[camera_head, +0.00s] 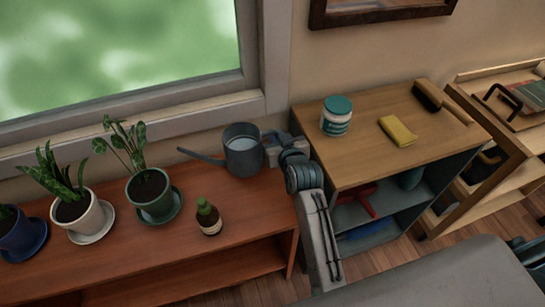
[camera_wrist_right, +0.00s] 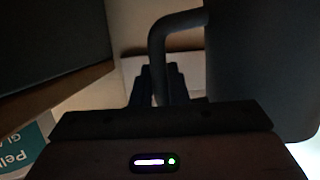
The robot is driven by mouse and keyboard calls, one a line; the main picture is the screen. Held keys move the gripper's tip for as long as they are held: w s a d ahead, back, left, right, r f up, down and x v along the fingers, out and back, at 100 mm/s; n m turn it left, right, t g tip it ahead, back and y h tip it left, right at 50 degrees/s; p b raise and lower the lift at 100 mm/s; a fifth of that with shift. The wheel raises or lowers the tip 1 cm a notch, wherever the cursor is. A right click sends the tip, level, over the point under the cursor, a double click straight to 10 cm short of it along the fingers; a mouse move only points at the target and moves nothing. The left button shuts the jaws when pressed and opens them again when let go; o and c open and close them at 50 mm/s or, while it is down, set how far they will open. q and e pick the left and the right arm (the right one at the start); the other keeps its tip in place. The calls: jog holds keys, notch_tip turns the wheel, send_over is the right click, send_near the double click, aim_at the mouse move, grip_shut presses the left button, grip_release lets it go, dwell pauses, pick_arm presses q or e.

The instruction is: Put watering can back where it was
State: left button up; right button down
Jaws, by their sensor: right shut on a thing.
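The grey watering can (camera_head: 243,152) is at the right end of the red-brown wooden shelf (camera_head: 140,240), below the window, with its spout pointing left. It looks upright. I cannot tell whether its base touches the shelf top. My right gripper (camera_head: 272,147) is at the can's right side, shut on its handle. In the right wrist view the handle (camera_wrist_right: 158,50) curves down between the fingers (camera_wrist_right: 155,85), and the can's dark body (camera_wrist_right: 262,65) fills the right side. My left gripper is not in view.
Potted plants (camera_head: 152,192) on saucers and a small brown bottle (camera_head: 208,217) stand left of the can. A grey surface (camera_head: 440,280) lies in front.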

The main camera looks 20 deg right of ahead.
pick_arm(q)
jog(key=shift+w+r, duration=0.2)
pick_arm(e)
jog(key=shift+f, duration=2.95)
jog(key=c, duration=1.4)
grip_release()
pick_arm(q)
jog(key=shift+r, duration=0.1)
pick_arm(e)
jog(key=shift+s, duration=0.1)
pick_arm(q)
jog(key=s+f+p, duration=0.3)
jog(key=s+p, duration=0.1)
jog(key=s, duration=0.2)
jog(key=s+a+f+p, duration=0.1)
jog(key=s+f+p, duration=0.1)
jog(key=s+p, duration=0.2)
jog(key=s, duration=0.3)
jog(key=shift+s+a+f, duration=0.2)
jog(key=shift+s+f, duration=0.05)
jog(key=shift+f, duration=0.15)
pick_arm(e)
jog(key=v, duration=1.2)
jog(key=shift+a, duration=0.1)
